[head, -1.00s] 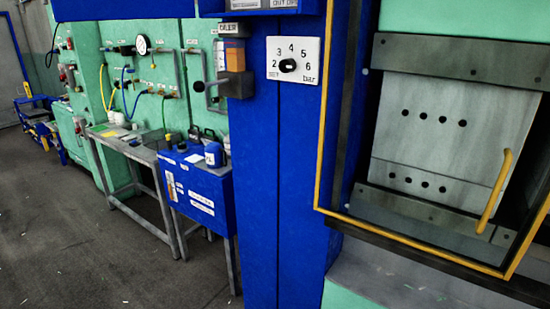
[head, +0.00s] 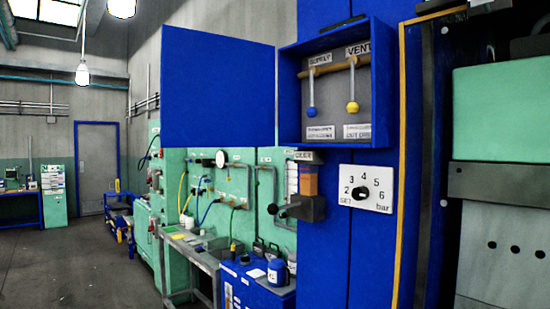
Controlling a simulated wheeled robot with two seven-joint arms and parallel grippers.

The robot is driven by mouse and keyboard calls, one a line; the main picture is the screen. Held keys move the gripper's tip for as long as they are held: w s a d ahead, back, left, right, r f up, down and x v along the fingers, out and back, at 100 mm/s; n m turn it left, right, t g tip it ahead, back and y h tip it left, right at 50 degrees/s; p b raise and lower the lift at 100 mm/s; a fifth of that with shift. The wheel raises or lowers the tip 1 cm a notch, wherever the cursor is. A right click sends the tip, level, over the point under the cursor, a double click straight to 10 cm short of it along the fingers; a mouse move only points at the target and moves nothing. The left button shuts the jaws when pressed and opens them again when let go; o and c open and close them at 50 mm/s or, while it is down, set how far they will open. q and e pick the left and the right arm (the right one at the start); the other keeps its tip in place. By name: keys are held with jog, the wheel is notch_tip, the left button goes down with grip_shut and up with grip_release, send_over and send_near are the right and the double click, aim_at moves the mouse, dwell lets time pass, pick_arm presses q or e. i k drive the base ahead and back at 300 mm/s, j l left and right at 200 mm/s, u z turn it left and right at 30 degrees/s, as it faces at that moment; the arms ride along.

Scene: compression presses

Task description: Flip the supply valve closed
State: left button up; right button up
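The supply valve has a blue knob (head: 311,112) on a lever that hangs down under the SUPPLY label, in an open blue wall box (head: 290,95). Beside it on the right, the vent valve's yellow knob (head: 352,107) hangs down on its lever under the VENT label. Both levers join a brass-coloured pipe (head: 338,66) across the top of the box. The box's blue door (head: 218,88) stands swung open to the left. Neither of my grippers shows in the head view.
Below the box are a pressure dial plate (head: 366,189) marked up to 6 bar and a filter unit (head: 303,190) sticking out. A yellow-edged press (head: 500,190) stands at right. A workbench (head: 190,255) and blue cabinet (head: 255,290) stand below left; open floor lies further left.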

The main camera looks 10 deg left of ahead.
aim_at(312, 93)
jog(key=j+z, duration=0.1)
jog(key=z, duration=0.25)
jog(key=i+j+z, duration=0.1)
jog(key=z, duration=0.6)
jog(key=j+z, duration=0.25)
jog(key=j, duration=0.35)
jog(key=j+z, duration=0.3)
jog(key=j, duration=0.35)
jog(key=j+z, duration=0.25)
jog(key=j, duration=0.35)
jog(key=k+j+z, duration=0.25)
jog(key=j, duration=0.3)
jog(key=k+j, duration=0.1)
jog(key=j, duration=0.35)
jog(key=k+j, duration=0.1)
jog(key=j, duration=0.3)
jog(key=k+j, duration=0.1)
jog(key=j, duration=0.35)
jog(key=k+j, duration=0.1)
jog(key=j, duration=0.35)
jog(key=l+u, duration=0.45)
jog(key=l, duration=0.35)
jog(key=k+z, duration=0.4)
